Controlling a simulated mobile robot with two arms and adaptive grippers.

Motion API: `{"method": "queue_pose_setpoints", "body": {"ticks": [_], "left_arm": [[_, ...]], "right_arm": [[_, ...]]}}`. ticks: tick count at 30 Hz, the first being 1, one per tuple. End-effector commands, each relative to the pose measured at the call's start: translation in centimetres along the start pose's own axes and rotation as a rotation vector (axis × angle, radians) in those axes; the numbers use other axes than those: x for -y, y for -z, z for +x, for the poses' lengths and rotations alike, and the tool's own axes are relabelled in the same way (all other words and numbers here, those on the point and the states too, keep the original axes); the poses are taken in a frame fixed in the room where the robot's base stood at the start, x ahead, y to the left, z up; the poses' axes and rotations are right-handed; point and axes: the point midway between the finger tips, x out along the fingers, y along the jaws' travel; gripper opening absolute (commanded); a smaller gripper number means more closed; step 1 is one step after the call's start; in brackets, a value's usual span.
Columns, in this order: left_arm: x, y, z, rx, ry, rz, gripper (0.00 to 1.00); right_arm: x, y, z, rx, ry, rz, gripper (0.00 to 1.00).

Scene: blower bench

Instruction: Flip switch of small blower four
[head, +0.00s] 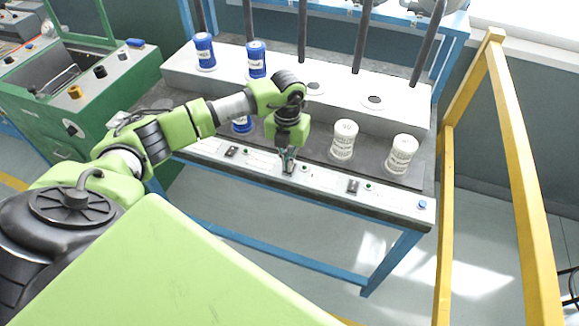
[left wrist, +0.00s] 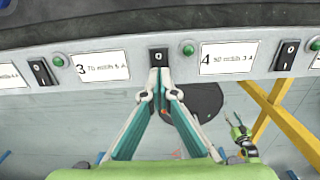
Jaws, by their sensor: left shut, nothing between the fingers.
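The control panel (head: 330,182) runs along the bench front. In the left wrist view, label 4 (left wrist: 229,57) is right of centre, with a black rocker switch (left wrist: 158,57) and green button (left wrist: 188,48) on its left. Another black switch (left wrist: 287,55) is on its right. Which switch belongs to four I cannot tell. My left gripper (head: 288,168) is shut and empty at the panel. In its wrist view its fingertips (left wrist: 159,88) meet just below the middle switch; contact is unclear. My right gripper (left wrist: 236,121) appears small at lower right, its jaws too small to judge.
Label 3 (left wrist: 102,66) and a switch (left wrist: 40,73) lie to the left. White ribbed cylinders (head: 343,140) and blue ones (head: 256,60) stand behind the panel. A yellow frame (head: 445,220) stands right of the bench. A green machine (head: 110,85) is at left.

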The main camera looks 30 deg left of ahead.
Motion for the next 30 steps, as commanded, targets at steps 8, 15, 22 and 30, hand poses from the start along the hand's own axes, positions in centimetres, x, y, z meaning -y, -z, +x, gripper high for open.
{"method": "queue_pose_setpoints", "body": {"ticks": [8,15,22,30], "left_arm": [[0.0,0.0,0.5,0.000,0.000,0.000,0.00],[0.0,0.0,0.9,0.000,0.000,0.000,0.00],[0.0,0.0,1.0,0.000,0.000,0.000,0.00],[0.0,0.0,-0.6,0.000,0.000,0.000,0.00]], "right_arm": [[0.0,0.0,0.4,0.000,0.000,0.000,0.40],[0.0,-0.1,0.7,0.000,0.000,0.000,0.40],[-0.1,-0.1,0.7,0.000,-0.001,-0.001,0.40],[-0.3,0.0,-0.5,0.001,-0.003,-0.002,0.40]]}}
